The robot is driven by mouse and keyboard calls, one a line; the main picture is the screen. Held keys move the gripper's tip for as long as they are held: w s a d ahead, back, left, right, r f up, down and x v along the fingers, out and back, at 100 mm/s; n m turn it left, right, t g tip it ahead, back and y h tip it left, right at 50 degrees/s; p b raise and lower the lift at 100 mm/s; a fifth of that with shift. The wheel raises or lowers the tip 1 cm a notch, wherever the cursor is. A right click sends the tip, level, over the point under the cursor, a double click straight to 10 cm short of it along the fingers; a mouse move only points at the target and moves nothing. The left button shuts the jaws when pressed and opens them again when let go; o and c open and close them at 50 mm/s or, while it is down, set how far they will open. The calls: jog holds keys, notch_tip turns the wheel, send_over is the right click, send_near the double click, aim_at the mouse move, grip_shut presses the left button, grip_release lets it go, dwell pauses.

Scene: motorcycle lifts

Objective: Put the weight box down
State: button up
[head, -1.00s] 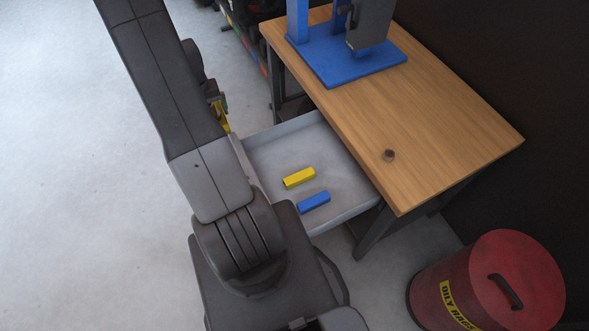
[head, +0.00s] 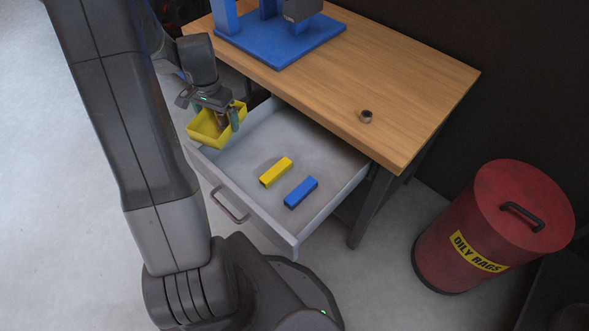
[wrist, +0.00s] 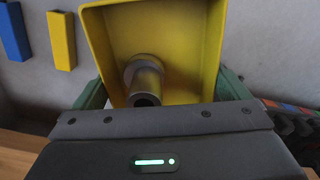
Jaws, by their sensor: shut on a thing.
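The weight box is a small yellow open-topped box (head: 205,136), held by my gripper (head: 215,112) near the far left corner of the open drawer (head: 295,245). In the head view it overlaps the drawer's left wall; its exact height above the drawer is hard to tell. In the wrist view the yellow box (wrist: 193,35) sits between my green fingers, and a grey metal cylinder (wrist: 145,80) is inside it. My gripper is shut on the box.
A yellow block (head: 276,171) and a blue block (head: 301,192) lie in the drawer, with bare floor behind them. The wooden bench (head: 400,100) holds a blue press (head: 280,40) and a small metal ring (head: 366,117). A red oily rags bin (head: 490,220) stands right.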

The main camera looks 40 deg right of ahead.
jog(key=s+d+f+m+b, duration=0.2)
jog(key=s+d+m+b, duration=0.15)
jog(key=s+d, duration=0.2)
jog(key=b, duration=0.2)
send_near(252, 153)
notch_tip(252, 153, down, 6)
jog(key=shift+w+d+r, duration=0.1)
jog(key=shift+f, duration=0.2)
jog(key=o, duration=0.7)
jog(key=shift+c, duration=0.2)
jog(key=shift+r, duration=0.15)
notch_tip(252, 153, up, 12)
jog(key=p, duration=0.8)
jog(key=shift+p, duration=0.35)
